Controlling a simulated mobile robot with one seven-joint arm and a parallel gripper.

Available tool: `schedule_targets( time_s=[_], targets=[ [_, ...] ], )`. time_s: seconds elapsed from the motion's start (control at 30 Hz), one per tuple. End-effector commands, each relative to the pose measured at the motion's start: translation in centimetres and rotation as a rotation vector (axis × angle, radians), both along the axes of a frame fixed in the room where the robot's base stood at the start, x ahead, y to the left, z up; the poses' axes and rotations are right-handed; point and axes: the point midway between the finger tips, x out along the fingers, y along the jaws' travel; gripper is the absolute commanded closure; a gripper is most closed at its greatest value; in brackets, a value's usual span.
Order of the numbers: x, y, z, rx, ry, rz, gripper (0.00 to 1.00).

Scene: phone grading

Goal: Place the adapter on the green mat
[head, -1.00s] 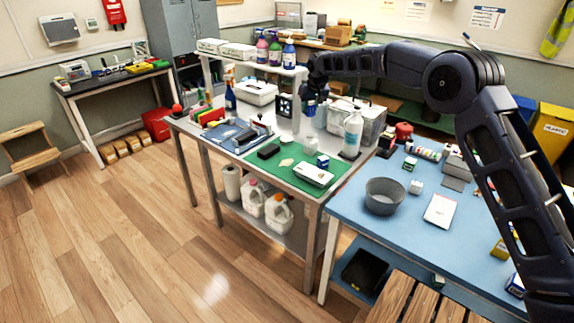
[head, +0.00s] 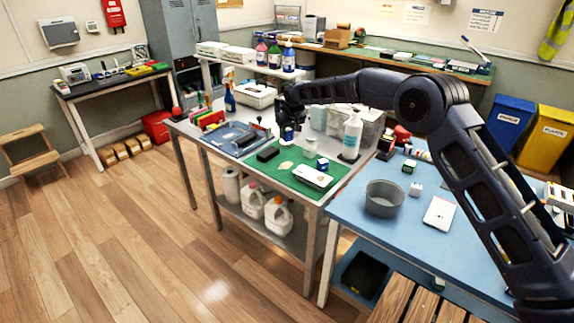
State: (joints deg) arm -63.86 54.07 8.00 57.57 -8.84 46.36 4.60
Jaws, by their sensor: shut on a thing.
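The green mat (head: 295,181) lies on the front part of the grey workbench. My gripper (head: 288,126) is above the bench, just behind the mat's back edge, pointing down. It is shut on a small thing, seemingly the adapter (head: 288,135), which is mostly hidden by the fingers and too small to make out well. On the mat are a pale flat piece (head: 286,165), a small blue-and-white box (head: 322,163) and a white flat box (head: 312,177). A whitish block (head: 309,147) stands near its back right edge.
A black block (head: 268,154) lies at the mat's left edge. A grey bowl (head: 384,198) is on the blue table. The mat's near left part is bare.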

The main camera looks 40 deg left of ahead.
Motion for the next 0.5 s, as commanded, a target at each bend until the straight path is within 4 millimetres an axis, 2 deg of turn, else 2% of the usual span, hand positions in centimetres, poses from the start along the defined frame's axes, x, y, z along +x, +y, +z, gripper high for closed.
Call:
schedule_targets(
  time_s=[0.03, 0.3, 0.5],
  targets=[
    [0.0, 0.0, -1.2, -0.003, 0.001, 0.000, 0.90],
    [0.0, 0.0, -7.0, -0.002, 0.001, 0.000, 0.90],
    [0.0, 0.0, -10.4, -0.001, 0.000, 0.000, 0.90]
  ],
)
